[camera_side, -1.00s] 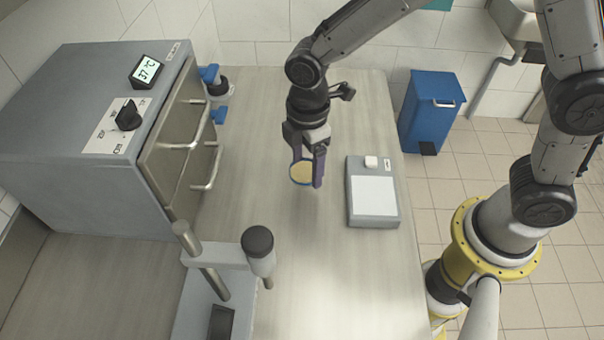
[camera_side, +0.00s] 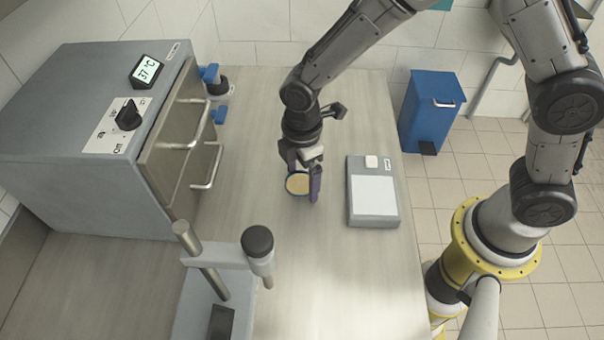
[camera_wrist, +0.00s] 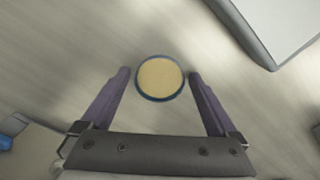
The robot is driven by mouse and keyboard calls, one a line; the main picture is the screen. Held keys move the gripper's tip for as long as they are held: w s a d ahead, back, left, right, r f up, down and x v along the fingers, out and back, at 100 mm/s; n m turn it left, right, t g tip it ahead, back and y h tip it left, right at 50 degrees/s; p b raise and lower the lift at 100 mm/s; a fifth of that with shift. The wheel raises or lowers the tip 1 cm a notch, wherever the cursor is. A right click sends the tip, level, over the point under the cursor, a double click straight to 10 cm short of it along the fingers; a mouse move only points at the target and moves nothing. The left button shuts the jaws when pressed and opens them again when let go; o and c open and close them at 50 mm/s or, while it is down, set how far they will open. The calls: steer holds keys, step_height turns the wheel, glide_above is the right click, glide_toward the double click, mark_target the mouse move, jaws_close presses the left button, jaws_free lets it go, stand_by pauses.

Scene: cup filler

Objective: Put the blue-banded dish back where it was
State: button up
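The blue-banded dish (camera_side: 298,184) is a small round dish with a pale yellow top and a dark blue rim. It is at the bench top between the fingers of my gripper (camera_side: 303,186), left of the grey device with the white plate. In the wrist view the dish (camera_wrist: 160,77) lies between the two purple fingertips (camera_wrist: 160,74). A narrow gap shows on each side of it, so the fingers look open around it. The exact height of the dish above the bench is hard to tell.
The grey device (camera_side: 374,204) with a white plate stands close on the right. A grey cabinet (camera_side: 105,150) with handled doors (camera_side: 185,150) is on the left. A stand with a dark-capped column (camera_side: 258,252) is at the front. The bench between them is clear.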

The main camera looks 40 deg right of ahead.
mark_target(302, 180)
steer(key=s+d+r+m+t, duration=0.1)
steer(key=d+r+m, duration=0.15)
steer(key=r, duration=0.65)
steer(key=s+d+r+m, duration=0.1)
steer(key=s+d+r, duration=0.15)
steer(key=r, duration=0.55)
steer(key=s+d+r+m+t, duration=0.4)
steer(key=s+d+m, duration=0.8)
steer(key=s+d, duration=0.1)
steer(key=shift+s+d+t, duration=0.3)
steer(key=shift+s, duration=0.5)
